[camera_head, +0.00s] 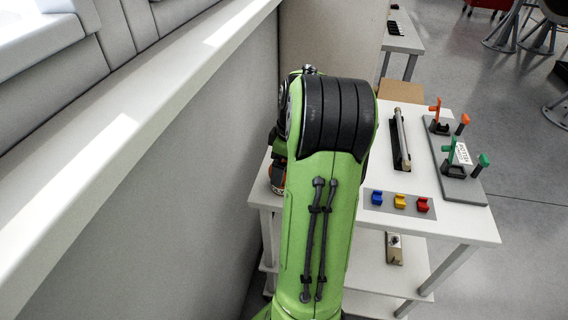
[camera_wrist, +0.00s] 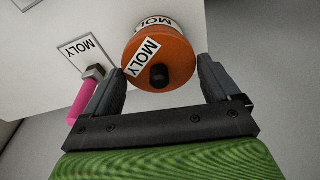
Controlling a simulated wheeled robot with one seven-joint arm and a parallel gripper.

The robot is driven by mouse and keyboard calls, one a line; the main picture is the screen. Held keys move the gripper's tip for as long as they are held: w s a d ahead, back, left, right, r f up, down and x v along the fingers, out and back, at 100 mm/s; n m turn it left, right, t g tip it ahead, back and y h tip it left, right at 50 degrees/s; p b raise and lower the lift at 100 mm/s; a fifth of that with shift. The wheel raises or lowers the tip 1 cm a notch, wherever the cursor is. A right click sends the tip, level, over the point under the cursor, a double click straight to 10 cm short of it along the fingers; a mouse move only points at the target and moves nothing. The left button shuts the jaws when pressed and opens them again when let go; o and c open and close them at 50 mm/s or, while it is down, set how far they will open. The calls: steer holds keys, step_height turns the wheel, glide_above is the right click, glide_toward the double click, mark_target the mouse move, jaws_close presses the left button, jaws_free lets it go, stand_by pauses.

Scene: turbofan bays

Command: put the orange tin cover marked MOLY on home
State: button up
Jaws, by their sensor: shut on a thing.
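The orange tin cover (camera_wrist: 178,63) marked MOLY, with a black knob at its middle, is between the fingers of my gripper (camera_wrist: 163,80) in the wrist view. My gripper is shut on its rim. Behind the cover's far edge a tin (camera_wrist: 155,23) with a white MOLY label shows; the cover hides most of it. I cannot tell whether the cover is seated on it or held just above. In the head view my arm hides the gripper, and only a bit of orange and dark (camera_head: 277,174) shows at the arm's left edge.
A pink-handled tool (camera_wrist: 85,96) lies left of my gripper, beside a flat MOLY label (camera_wrist: 80,52) on the white table (camera_head: 465,222). To the right stand blue, yellow and red clips (camera_head: 400,201), a dark rod holder (camera_head: 401,140) and a grey fixture plate (camera_head: 468,185). A wall runs along the left.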

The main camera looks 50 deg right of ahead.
steer(key=shift+f+b, duration=0.55)
steer(key=shift+f, duration=0.3)
stand_by(0.3)
steer(key=o, duration=0.8)
step_height(320, 180, up, 7)
steer(key=p, duration=0.6)
steer(key=shift+r, duration=0.1)
